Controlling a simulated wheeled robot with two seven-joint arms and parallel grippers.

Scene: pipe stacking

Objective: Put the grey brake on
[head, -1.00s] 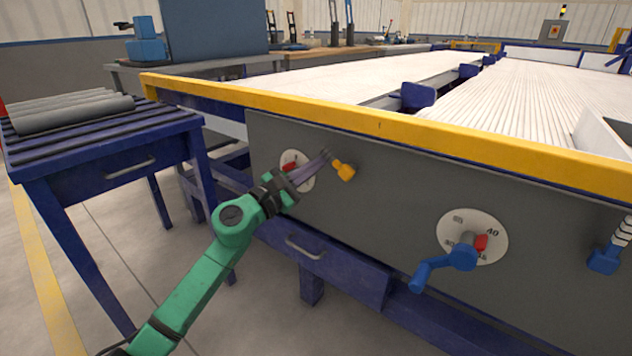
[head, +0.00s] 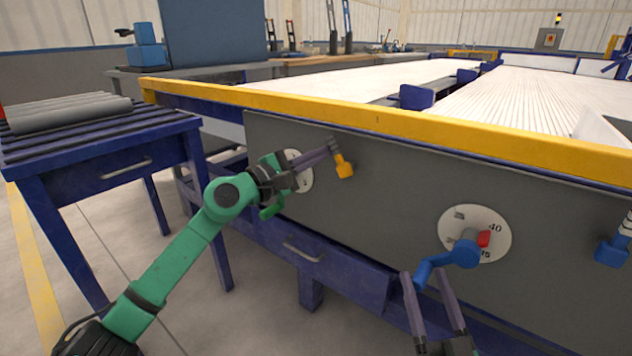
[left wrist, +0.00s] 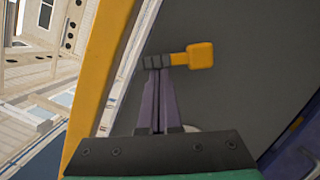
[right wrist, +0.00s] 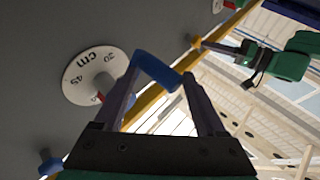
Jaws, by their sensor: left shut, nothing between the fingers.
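A lever with an orange handle (head: 344,167) sits on the grey side panel, right of the left dial (head: 304,180). In the left wrist view, a dark grey ribbed piece (left wrist: 157,62) lies beside the orange handle (left wrist: 200,56). I cannot tell whether this is the grey brake. My left gripper (head: 332,151) is shut and empty, its tips at the ribbed piece; contact is unclear. Its fingers partly hide the dial. My right gripper (head: 424,274) is open, its fingers on either side of the blue crank handle (right wrist: 157,72); contact is unclear.
The crank's dial (head: 486,222) has a red pointer. Another blue handle (head: 611,252) is at the far right. A yellow rail (head: 380,122) runs above the panel. Grey pipes (head: 70,112) lie on a blue table (head: 100,150) at left. A drawer handle (head: 303,250) sticks out below.

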